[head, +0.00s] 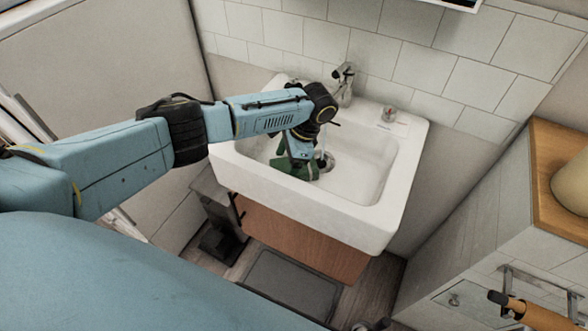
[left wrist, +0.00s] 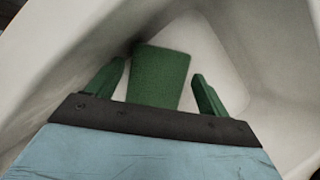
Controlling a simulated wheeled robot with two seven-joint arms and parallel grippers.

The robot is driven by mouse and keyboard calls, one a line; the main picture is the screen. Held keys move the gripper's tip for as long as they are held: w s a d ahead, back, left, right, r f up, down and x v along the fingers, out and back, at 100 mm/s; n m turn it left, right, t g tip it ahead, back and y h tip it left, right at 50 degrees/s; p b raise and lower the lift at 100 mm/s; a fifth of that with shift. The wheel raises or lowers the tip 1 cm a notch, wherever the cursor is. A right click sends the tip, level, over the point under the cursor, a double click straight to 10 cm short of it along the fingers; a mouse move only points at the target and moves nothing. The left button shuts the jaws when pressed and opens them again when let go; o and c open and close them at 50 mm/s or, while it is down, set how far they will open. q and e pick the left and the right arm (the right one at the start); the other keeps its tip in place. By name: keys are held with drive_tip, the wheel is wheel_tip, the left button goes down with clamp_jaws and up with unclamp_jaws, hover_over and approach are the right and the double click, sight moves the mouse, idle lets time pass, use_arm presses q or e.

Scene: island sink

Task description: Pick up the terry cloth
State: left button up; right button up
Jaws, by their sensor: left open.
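The green terry cloth (left wrist: 160,75) lies in the white sink basin. In the left wrist view it is a flat-looking green rectangle between my two green fingers, its lower part hidden by the gripper body. In the head view, a green patch (head: 291,168) shows at the left of the basin beneath my left gripper (head: 301,160). My left gripper (left wrist: 160,69) is open, pointing down into the basin, with one finger on each side of the cloth and gaps between. I cannot tell its height above the cloth. My right gripper is not in view.
The white sink (head: 395,205) has raised walls around the basin. A metal faucet (head: 345,80) stands at its back, close to my left wrist. A small jar-like item (head: 389,113) is on the back right rim. A wooden-topped counter (head: 548,160) is at the right.

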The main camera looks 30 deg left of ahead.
use_arm(q)
drive_tip(key=shift+x, duration=0.95)
drive_tip(key=c, duration=0.8)
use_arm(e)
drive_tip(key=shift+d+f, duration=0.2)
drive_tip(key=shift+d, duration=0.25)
